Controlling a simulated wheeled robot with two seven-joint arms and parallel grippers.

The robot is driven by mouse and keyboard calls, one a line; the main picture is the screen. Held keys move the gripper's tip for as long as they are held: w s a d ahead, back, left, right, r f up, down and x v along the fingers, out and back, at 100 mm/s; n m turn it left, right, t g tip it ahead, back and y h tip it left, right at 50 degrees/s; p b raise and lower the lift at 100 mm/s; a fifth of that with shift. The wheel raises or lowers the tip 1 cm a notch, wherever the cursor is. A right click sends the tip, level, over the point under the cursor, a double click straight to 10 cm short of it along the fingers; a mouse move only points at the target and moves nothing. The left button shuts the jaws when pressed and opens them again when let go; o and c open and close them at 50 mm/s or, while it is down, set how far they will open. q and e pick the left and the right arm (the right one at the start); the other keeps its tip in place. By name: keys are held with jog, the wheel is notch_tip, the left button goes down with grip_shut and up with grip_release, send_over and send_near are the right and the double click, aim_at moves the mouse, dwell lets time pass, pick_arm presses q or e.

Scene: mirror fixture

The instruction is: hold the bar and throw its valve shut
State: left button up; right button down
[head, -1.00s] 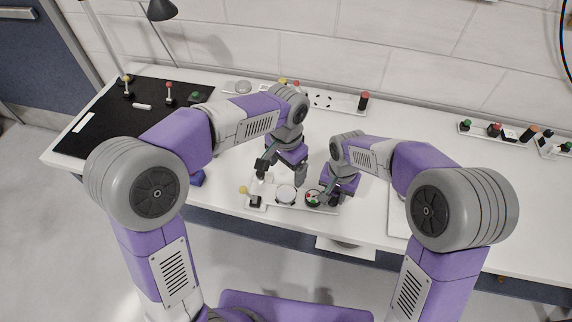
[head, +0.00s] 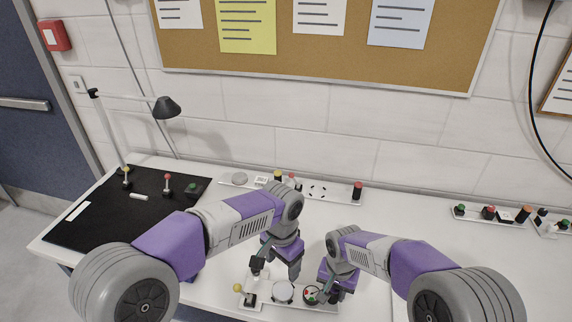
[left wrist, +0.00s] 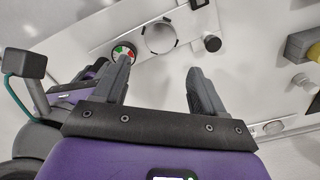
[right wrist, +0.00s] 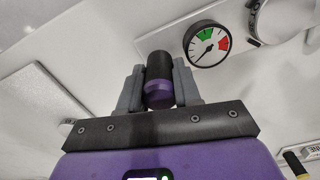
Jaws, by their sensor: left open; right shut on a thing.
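The near bar (head: 324,306) is a pale plate on the table in front of me. It carries a red-green gauge (right wrist: 207,44), a pale round disc (head: 283,291) and, at its left end, a black fitting (left wrist: 212,43) beside a yellow ball (head: 238,287); I cannot tell the valve's position. My right gripper (head: 333,292) is shut on a black upright handle (right wrist: 159,72) with a purple band, next to the gauge. My left gripper (head: 277,268) is open and empty, apart from the bar and just behind its left half. The bar's right end is partly hidden.
A black mat (head: 90,220) with small knobbed levers lies at the left, near a lamp (head: 166,107). A back bar (head: 335,192) with knobs stands by the wall. More knobbed bars (head: 490,214) stand at the right. The table between is mostly clear.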

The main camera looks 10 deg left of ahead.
pick_arm(q)
jog(key=shift+w+a, duration=0.1)
jog(key=c, duration=0.5)
jog(key=shift+m+g+h, duration=0.3)
jog(key=shift+g+h, duration=0.2)
jog(key=shift+g, duration=0.1)
jog(key=a, duration=0.1)
jog(key=w+a, duration=0.1)
jog(key=a, duration=0.2)
jog(key=shift+w+f, duration=0.2)
jog(key=shift+w, duration=0.15)
jog(key=c, duration=0.7)
jog(key=shift+m+g+h, duration=0.5)
jog(key=shift+g+h, duration=0.1)
jog(key=shift+h, duration=0.2)
jog(key=a, duration=0.1)
jog(key=w+a, duration=0.1)
jog(key=a, duration=0.3)
jog(key=shift+w+a+f, duration=0.1)
jog(key=shift+w+f, duration=0.05)
jog(key=shift+w, duration=0.15)
grip_shut()
jog(key=w+a+m+h, duration=0.1)
jog(key=a+m+h, duration=0.2)
jog(key=a, duration=1)
jog(key=shift+a+r+m+h, duration=0.3)
jog(key=shift+m+h, duration=0.1)
jog(key=shift+h, duration=0.7)
jog(key=shift+d, duration=0.1)
